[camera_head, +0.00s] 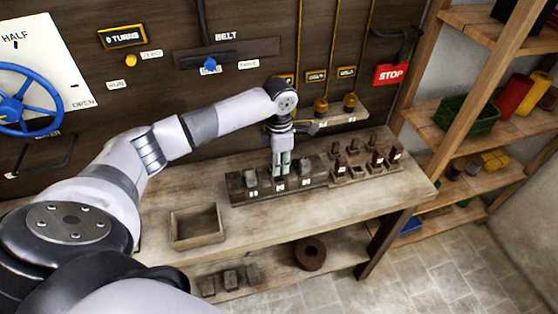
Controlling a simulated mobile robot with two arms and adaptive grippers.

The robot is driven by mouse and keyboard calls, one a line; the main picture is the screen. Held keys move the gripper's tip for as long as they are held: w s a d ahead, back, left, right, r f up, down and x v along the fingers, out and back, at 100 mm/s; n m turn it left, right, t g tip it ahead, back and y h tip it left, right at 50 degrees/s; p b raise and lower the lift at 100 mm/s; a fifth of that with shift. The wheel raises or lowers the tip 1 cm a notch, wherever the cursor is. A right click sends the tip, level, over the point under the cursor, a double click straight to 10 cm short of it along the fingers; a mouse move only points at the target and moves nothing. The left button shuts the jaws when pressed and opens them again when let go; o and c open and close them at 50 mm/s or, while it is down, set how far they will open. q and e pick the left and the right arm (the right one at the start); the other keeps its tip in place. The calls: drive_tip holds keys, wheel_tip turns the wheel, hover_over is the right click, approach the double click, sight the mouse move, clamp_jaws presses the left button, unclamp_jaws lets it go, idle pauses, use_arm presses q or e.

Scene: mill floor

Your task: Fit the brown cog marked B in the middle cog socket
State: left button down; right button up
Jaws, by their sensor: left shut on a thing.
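My left gripper (282,164) points straight down over the middle of a dark socket block (240,199) on the bench. It is shut on the cog, which is mostly hidden by the fingers; its letter cannot be read. The fingertips are low, close to the middle socket, and I cannot tell whether the cog is seated. Grey pieces stand in the block on the left (250,179) and right (305,171) of the gripper. My right gripper is not in view.
A second block at right holds several brown and dark cogs (377,157) with white labels. An empty wooden tray (197,226) sits on the bench at left. The wall behind carries a red STOP sign (391,74) and hanging cords. The bench front is clear.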

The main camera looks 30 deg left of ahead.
use_arm(q)
drive_tip(key=shift+f+b, duration=1)
drive_tip(key=shift+f, duration=0.4)
drive_tip(key=c, duration=1.4)
unclamp_jaws()
drive_tip(key=shift+r, duration=0.1)
